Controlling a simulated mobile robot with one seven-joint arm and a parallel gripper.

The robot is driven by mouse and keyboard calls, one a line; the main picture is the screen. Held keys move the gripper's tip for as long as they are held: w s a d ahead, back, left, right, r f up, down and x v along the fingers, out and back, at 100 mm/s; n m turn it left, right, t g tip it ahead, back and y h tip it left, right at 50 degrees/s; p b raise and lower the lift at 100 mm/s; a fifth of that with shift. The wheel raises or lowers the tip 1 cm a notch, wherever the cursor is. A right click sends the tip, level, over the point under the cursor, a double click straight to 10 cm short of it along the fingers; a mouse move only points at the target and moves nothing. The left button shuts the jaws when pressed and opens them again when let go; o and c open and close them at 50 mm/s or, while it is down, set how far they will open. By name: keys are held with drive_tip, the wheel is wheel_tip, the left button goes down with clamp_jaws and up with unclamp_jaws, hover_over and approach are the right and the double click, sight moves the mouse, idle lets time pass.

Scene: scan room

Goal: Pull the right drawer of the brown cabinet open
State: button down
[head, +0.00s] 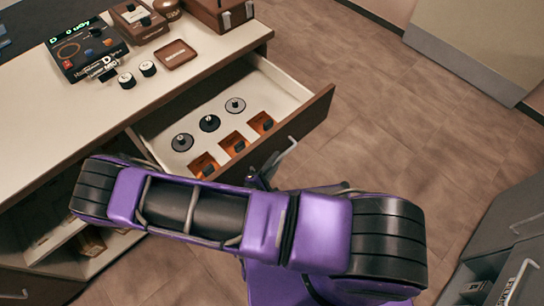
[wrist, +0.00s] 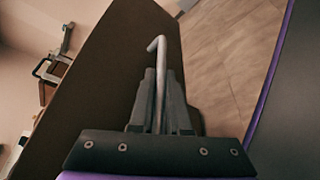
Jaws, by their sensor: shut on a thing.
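The brown cabinet (head: 105,115) has a pale top and dark brown edges. Its right drawer (head: 212,112) stands pulled well out, with a pale inside and a brown front (head: 312,117). The front also fills the middle of the wrist view (wrist: 105,80). A thin metal handle (head: 287,150) sticks out from this front and shows between my fingers in the wrist view (wrist: 157,60). My gripper (wrist: 160,80) is shut on the handle. In the head view my purple arm hides part of the drawer front and most of my gripper (head: 265,172).
Several round black and grey pieces (head: 209,123) and orange square holders (head: 233,143) lie in the drawer. A black device (head: 85,50) and brown boxes (head: 137,20) stand on the top. Grey cabinets (head: 505,240) stand at lower right. Tiled floor (head: 400,120) between is clear.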

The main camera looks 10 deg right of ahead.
drive_tip(key=c, duration=1.2)
unclamp_jaws()
drive_tip(key=shift+o, duration=0.2)
drive_tip(key=v, duration=1.7)
drive_tip(key=shift+s+b, duration=0.25)
drive_tip(key=shift+b, duration=0.05)
drive_tip(key=shift+r, duration=0.15)
